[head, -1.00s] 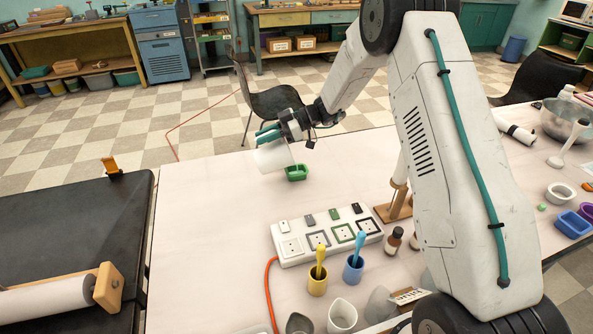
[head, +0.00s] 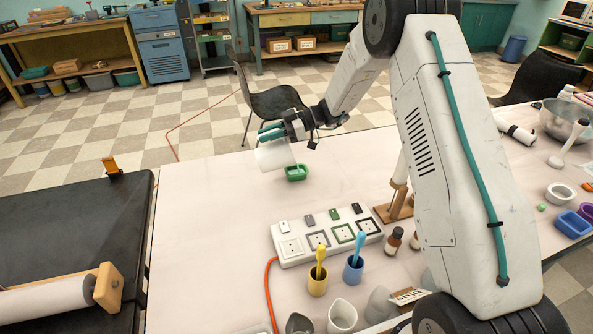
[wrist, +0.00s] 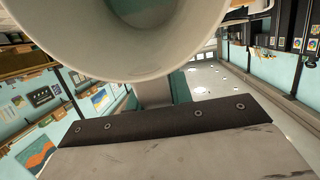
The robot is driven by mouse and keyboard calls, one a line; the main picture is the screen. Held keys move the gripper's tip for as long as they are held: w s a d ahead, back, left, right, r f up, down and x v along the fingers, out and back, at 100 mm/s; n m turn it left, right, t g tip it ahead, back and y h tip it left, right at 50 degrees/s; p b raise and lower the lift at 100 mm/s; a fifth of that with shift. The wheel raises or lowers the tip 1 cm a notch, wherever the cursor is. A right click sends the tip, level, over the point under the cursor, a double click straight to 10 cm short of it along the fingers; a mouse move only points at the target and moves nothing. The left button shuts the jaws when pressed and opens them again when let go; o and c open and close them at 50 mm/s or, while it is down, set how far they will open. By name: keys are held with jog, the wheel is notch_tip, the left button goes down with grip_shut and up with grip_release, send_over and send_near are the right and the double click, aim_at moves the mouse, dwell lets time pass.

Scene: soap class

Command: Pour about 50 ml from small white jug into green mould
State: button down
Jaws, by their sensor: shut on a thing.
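The small white jug (head: 273,156) is held in my gripper (head: 271,134) above the far part of the table, tilted with its opening toward the lower right. My gripper is shut on the jug. The green mould (head: 296,173) sits on the table just to the right of and below the jug in the head view. In the wrist view the pale jug (wrist: 130,45) fills the top, its wide round mouth showing. I cannot see any stream of liquid, nor how much is in the jug or the mould.
A white panel with several framed squares (head: 326,236) lies nearer on the table. Yellow (head: 317,281) and blue (head: 353,268) cups with tools, brown bottles (head: 393,241) and a wooden stand (head: 394,211) stand nearby. The table left of the panel is clear.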

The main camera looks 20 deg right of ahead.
jog(key=shift+d+r+y, duration=0.25)
jog(key=shift+d+y, duration=0.05)
jog(key=shift+y, duration=0.1)
jog(key=shift+a, duration=0.1)
jog(key=a+f+h, duration=0.2)
jog(key=a+h, duration=0.1)
jog(key=shift+a+g, duration=0.15)
jog(key=shift+g, duration=0.15)
jog(key=shift+w+f, duration=0.1)
jog(key=shift+f, duration=0.05)
dwell(0.7)
